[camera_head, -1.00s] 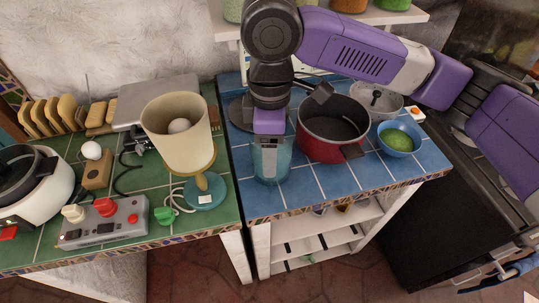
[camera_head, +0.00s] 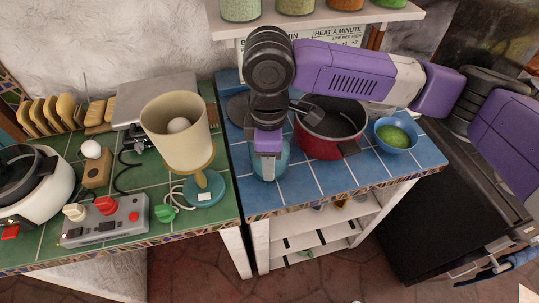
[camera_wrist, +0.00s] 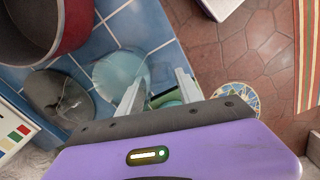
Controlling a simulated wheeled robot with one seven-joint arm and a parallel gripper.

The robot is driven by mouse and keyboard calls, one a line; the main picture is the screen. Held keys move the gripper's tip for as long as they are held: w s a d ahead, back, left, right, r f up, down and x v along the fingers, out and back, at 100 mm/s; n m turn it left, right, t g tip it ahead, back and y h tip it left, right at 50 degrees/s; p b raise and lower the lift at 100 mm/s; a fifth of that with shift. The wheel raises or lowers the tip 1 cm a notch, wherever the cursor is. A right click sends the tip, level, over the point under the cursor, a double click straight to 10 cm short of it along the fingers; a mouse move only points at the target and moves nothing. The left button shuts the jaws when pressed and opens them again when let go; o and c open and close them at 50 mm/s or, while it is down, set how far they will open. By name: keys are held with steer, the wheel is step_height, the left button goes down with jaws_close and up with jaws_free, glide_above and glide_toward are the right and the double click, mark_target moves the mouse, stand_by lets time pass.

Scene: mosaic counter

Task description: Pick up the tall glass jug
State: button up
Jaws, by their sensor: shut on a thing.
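The tall glass jug (camera_head: 284,162) is clear with a teal tint. It stands near the front left of the blue-tiled counter, partly covered by my gripper (camera_head: 268,172). In the wrist view the jug (camera_wrist: 112,68) shows as a pale teal round shape beside my fingers (camera_wrist: 158,88). My gripper points down and is shut on the jug at its upper part. The exact contact is hard to see through the clear glass.
A red pot (camera_head: 318,147) stands close to the right of the jug, with a blue bowl (camera_head: 408,140) beyond. A cream blender-like vessel (camera_head: 170,135) stands left on the green-tiled counter (camera_head: 100,241). A shelf with jars (camera_head: 295,6) is behind.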

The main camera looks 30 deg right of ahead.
jaws_close()
steer(key=shift+r, duration=0.1)
steer(key=shift+w+r, duration=0.1)
steer(key=shift+r, duration=0.35)
step_height(320, 180, up, 19)
steer(key=shift+b, duration=0.45)
